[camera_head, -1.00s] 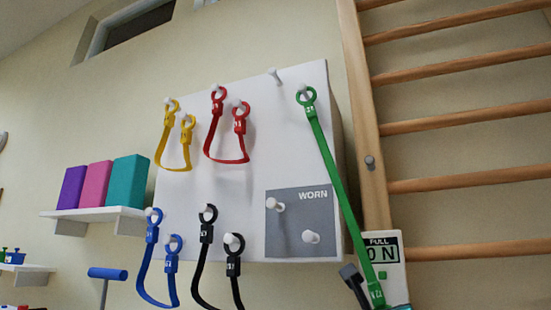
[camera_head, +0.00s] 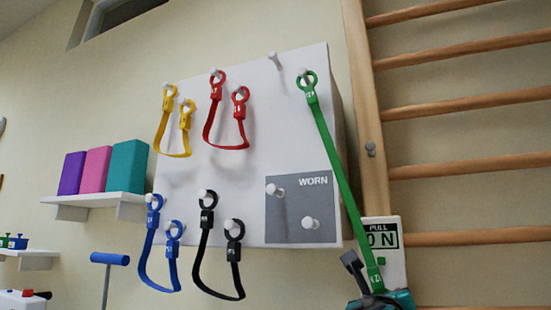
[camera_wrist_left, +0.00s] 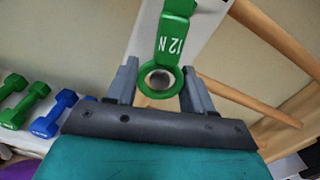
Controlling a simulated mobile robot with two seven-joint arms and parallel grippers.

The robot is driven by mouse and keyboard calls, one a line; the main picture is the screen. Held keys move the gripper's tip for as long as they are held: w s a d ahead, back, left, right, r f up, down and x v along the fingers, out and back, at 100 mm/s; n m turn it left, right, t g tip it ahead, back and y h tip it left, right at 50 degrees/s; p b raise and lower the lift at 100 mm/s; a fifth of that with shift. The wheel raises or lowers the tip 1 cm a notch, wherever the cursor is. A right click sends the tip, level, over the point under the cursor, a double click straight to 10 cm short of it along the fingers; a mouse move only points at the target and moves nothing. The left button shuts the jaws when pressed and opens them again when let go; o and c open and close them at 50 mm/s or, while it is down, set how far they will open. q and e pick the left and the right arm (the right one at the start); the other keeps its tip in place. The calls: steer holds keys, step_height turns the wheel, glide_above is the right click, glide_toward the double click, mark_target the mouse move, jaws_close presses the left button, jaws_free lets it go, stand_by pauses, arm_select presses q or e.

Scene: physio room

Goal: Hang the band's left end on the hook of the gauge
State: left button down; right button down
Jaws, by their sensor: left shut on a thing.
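The green band (camera_head: 336,165) hangs by its upper ring (camera_head: 307,80) from a peg at the board's top right and runs straight down to the right. My left gripper (camera_wrist_left: 160,88) is shut on the band's lower end, whose green ring and "12 N" tag (camera_wrist_left: 173,36) show in the left wrist view. A grey round shape shows inside the ring; I cannot tell what it is. In the head view the left gripper (camera_head: 372,283) is at the front of the white gauge (camera_head: 393,262), partly covering it. The gauge's display reads "0 N". Its hook is not visible. My right gripper is not in view.
The white board (camera_head: 255,160) carries yellow, red, blue and black bands on pegs, with a grey "WORN" panel (camera_head: 290,235). Wooden wall bars (camera_head: 460,173) stand at the right. A shelf (camera_head: 95,200) with coloured blocks is at the left.

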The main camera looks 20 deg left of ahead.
arm_select(q)
steer(key=shift+w, duration=0.2)
steer(key=shift+w+p, duration=0.35)
steer(key=shift+p, duration=0.05)
steer(key=shift+w+f+p, duration=0.1)
steer(key=shift+w+p, duration=0.25)
steer(key=shift+w, duration=0.1)
steer(key=shift+a+r+p, duration=0.1)
steer(key=shift+r+p, duration=0.35)
steer(key=shift+p, duration=0.25)
steer(key=shift+c, duration=0.9)
jaws_free()
steer(key=s, duration=0.8)
stand_by(0.4)
